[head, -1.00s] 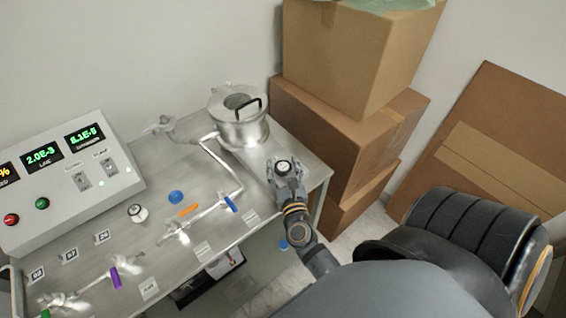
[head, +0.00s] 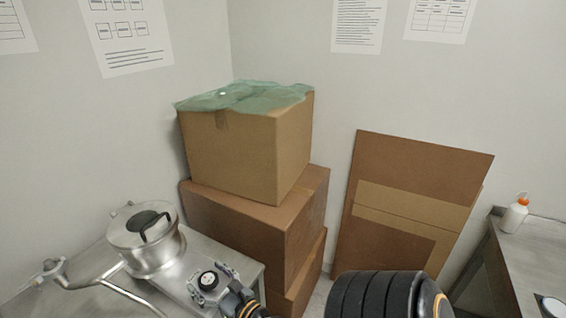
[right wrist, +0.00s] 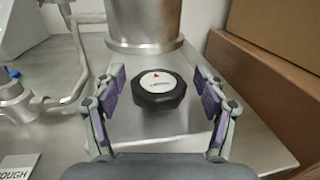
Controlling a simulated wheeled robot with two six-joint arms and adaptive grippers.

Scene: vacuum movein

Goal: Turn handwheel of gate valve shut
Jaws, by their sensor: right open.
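A black, many-sided handwheel (right wrist: 161,92) with a white cap, a small red arrow and tiny lettering sits on the metal table in front of the steel chamber (right wrist: 143,20). The handwheel also shows low in the head view (head: 208,281), beside the chamber (head: 146,240). My right gripper (right wrist: 160,84) is open, its two fingers on either side of the handwheel with visible gaps in the wrist view. It shows in part in the head view (head: 214,280). My left gripper is out of view.
Stacked cardboard boxes (head: 232,155) stand right of the table, with green sheeting (head: 245,95) on top. Flat cardboard (head: 395,170) leans on the wall. A pipe (head: 95,280) runs left from the chamber. Another table (head: 535,262) with a white bottle (head: 513,215) stands at right.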

